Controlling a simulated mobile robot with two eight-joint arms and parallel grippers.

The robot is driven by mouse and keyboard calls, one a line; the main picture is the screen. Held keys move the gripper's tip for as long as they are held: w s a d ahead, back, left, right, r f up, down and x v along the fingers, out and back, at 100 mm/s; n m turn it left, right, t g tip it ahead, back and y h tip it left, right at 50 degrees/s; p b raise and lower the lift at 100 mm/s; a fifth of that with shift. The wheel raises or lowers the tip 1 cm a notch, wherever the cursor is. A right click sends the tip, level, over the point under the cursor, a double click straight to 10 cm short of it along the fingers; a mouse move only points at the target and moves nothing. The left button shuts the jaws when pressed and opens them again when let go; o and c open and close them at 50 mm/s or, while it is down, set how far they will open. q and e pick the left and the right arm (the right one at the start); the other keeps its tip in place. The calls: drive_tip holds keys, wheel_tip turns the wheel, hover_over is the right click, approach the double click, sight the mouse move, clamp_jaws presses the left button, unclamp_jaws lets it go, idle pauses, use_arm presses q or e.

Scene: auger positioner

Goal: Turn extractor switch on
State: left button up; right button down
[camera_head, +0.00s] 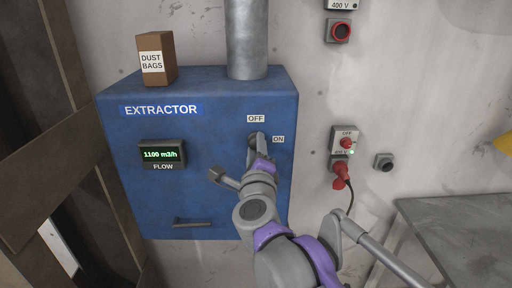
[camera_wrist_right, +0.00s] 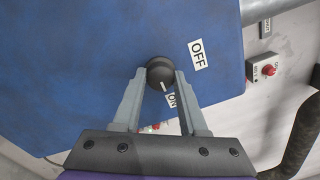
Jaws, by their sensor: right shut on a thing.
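The blue extractor box (camera_head: 215,205) is on the wall. Its dark round switch knob (camera_head: 252,137) is at the upper right, between the OFF label (camera_head: 256,118) and the ON label (camera_head: 278,139), and is partly hidden by my gripper. My right gripper (camera_head: 258,146) is shut on the knob. In the right wrist view, the fingers are on either side of the knob (camera_wrist_right: 159,72), and its white mark points toward the ON label (camera_wrist_right: 172,100). The flow display (camera_head: 163,154) is lit green and reads 1100 m3/h. My left gripper is not in view.
A dust bags box (camera_head: 155,59) stands on top of the extractor, beside a grey pipe (camera_head: 246,38). To the right are a wall switch with a red plug (camera_head: 340,168) and a grey table (camera_head: 460,228). Wooden beams (camera_head: 48,180) stand at the left.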

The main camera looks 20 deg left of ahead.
drive_tip(key=shift+c, duration=2.2)
unclamp_jaws()
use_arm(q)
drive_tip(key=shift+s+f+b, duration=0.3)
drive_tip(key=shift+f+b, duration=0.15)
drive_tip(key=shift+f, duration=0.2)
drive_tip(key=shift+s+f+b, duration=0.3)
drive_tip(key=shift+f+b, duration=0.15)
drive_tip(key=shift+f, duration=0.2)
use_arm(e)
drive_tip(key=v, duration=1)
drive_tip(key=shift+s, duration=0.4)
drive_tip(key=shift+d, duration=0.2)
